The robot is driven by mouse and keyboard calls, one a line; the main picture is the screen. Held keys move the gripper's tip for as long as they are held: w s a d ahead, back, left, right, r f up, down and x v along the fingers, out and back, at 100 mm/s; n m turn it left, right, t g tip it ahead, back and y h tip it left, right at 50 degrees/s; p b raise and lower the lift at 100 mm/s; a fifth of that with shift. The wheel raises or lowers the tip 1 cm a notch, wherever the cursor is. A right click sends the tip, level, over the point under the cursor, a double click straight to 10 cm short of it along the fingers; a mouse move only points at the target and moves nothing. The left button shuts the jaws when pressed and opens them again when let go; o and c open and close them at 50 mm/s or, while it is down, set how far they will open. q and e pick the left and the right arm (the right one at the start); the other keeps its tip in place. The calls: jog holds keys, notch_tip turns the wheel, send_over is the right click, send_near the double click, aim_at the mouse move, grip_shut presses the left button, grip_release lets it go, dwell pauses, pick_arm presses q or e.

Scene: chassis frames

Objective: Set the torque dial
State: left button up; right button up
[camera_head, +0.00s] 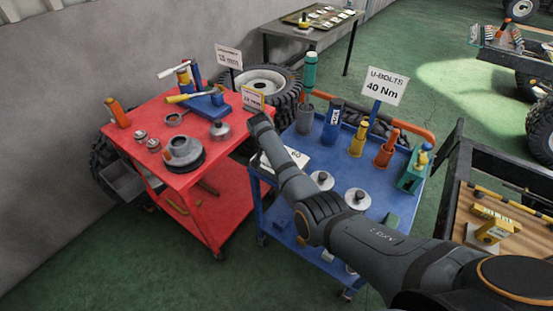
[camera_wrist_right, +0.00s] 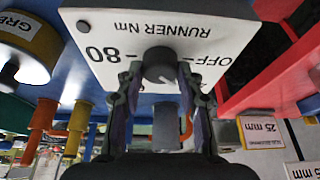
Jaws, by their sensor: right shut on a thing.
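A white plate (camera_wrist_right: 220,28) lettered "RUNNER Nm" shows upside down in the right wrist view, with "OFF" and "80" readable. My right gripper (camera_wrist_right: 158,76) is shut on the dial, one finger on each side. The dial's exact setting cannot be made out. In the head view the plate (camera_head: 297,156) lies at the blue cart's left edge, partly hidden by my right arm. A sign (camera_head: 384,87) on the cart reads "U-BOLTS 40 Nm". My left gripper is not in view.
The blue cart (camera_head: 415,207) carries several coloured tools and grey lidded parts. The red cart (camera_head: 198,180) at left holds tools and round parts. A wooden-topped cart (camera_head: 500,205) stands at the right. Green floor (camera_head: 160,265) is open in front.

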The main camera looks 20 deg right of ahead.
jog(key=shift+w+f+m+g+h+b, duration=0.1)
jog(key=shift+f+m+g+h+b, duration=0.15)
jog(key=shift+m+b, duration=0.85)
jog(key=shift+r+m+g+b, duration=0.2)
jog(key=shift+m+g+b, duration=0.15)
jog(key=shift+m+b, duration=0.35)
jog(key=o, duration=1.2)
jog(key=v, duration=1.2)
jog(key=shift+a, duration=0.15)
